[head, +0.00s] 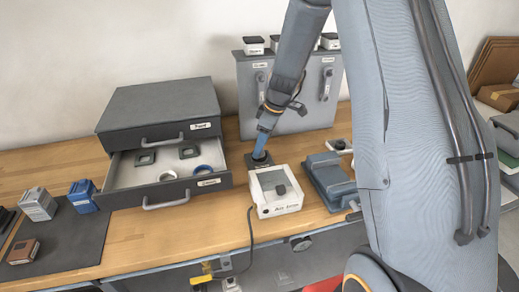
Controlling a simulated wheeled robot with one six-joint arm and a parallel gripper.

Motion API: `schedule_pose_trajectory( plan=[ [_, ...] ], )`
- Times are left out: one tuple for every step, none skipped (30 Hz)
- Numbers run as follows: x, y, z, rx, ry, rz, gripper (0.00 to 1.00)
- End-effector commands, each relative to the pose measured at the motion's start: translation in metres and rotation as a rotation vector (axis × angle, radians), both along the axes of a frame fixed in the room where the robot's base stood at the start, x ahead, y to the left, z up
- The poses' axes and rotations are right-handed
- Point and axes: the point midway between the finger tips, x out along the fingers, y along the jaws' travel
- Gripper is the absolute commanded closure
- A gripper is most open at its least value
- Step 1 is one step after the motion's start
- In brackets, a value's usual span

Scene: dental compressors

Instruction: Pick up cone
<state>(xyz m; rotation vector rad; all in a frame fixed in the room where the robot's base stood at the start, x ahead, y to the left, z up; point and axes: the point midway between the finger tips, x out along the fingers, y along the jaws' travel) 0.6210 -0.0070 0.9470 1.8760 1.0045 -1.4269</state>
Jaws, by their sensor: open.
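No cone shows plainly in the head view. My gripper (260,155) points down from my slanted arm onto the workbench, between the drawer unit and the small white box. Its tip is at a small dark square piece (250,162) on the bench, just behind the white box. The view is too small to tell whether this piece is the cone or its stand, or whether the gripper touches it. My gripper is open. Part of the bench is hidden behind my arm.
A grey drawer unit (160,106) stands left with its lower drawer (120,190) pulled out, holding rings and square parts. The white box (277,190) and a blue-grey case (328,180) sit close right. A grey cabinet (320,85) stands behind. A dark mat (75,240) lies front left.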

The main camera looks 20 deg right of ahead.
Motion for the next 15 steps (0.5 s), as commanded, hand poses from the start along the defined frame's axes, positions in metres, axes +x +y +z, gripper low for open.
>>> schedule_pose_trajectory(
  plan=[
    [0.0001, 0.0005, -0.0018, 0.001, 0.001, 0.000, 0.49],
    [0.0002, 0.0006, -0.0026, 0.001, 0.001, -0.001, 0.49],
    [0.0004, 0.0007, -0.0032, 0.000, 0.000, -0.001, 0.49],
    [0.0005, 0.0007, -0.0034, 0.000, 0.000, -0.001, 0.49],
    [0.0006, 0.0007, -0.0035, 0.000, 0.000, -0.001, 0.49],
    [0.0005, 0.0006, -0.0034, 0.000, 0.000, -0.001, 0.49],
    [0.0005, 0.0006, -0.0034, 0.000, 0.000, -0.001, 0.49],
    [0.0005, 0.0006, -0.0034, 0.000, 0.000, -0.001, 0.49],
    [0.0005, 0.0006, -0.0033, 0.000, 0.000, -0.001, 0.53],
    [0.0005, 0.0006, -0.0033, 0.000, 0.000, -0.001, 0.58],
    [0.0005, 0.0006, -0.0033, 0.000, 0.000, -0.001, 0.63],
    [0.0005, 0.0006, -0.0032, 0.000, 0.000, -0.001, 0.70],
    [0.0005, 0.0006, -0.0032, 0.000, 0.000, -0.001, 0.75],
    [0.0004, 0.0006, -0.0032, 0.000, 0.000, -0.001, 0.80],
    [0.0005, 0.0005, -0.0032, 0.000, 0.000, -0.001, 0.86]
  ],
)
